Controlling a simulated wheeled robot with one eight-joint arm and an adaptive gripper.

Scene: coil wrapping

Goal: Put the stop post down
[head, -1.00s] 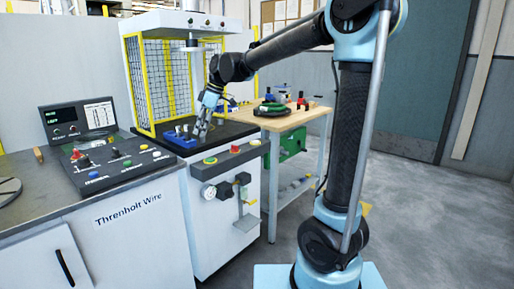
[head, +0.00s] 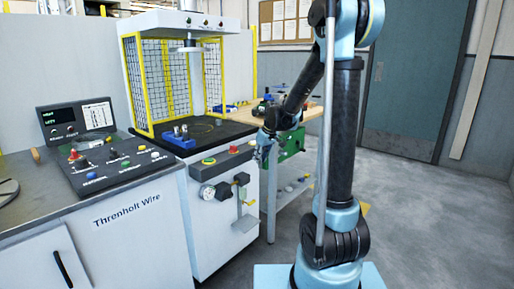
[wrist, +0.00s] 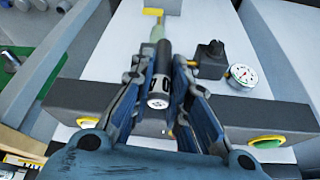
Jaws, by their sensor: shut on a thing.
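My gripper (head: 264,150) is in front of the press's right front corner, above the floor-side of its front panel. In the wrist view its blue fingers (wrist: 165,100) are closed around a dark cylinder (wrist: 159,84) with a white marked band and a pale round end, which I take to be the stop post. The post points away from the palm, over the press front. In the head view the post is too small to make out. A blue fixture (head: 179,139) with small metal pegs sits on the press's black bed (head: 222,133).
The press has yellow-framed mesh guards (head: 165,80) and a front panel with a gauge (head: 206,191) and a green button (head: 209,161). A control console (head: 110,160) stands on the left bench. A wooden table (head: 310,113) with a dark tool is behind my arm. Open floor lies right.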

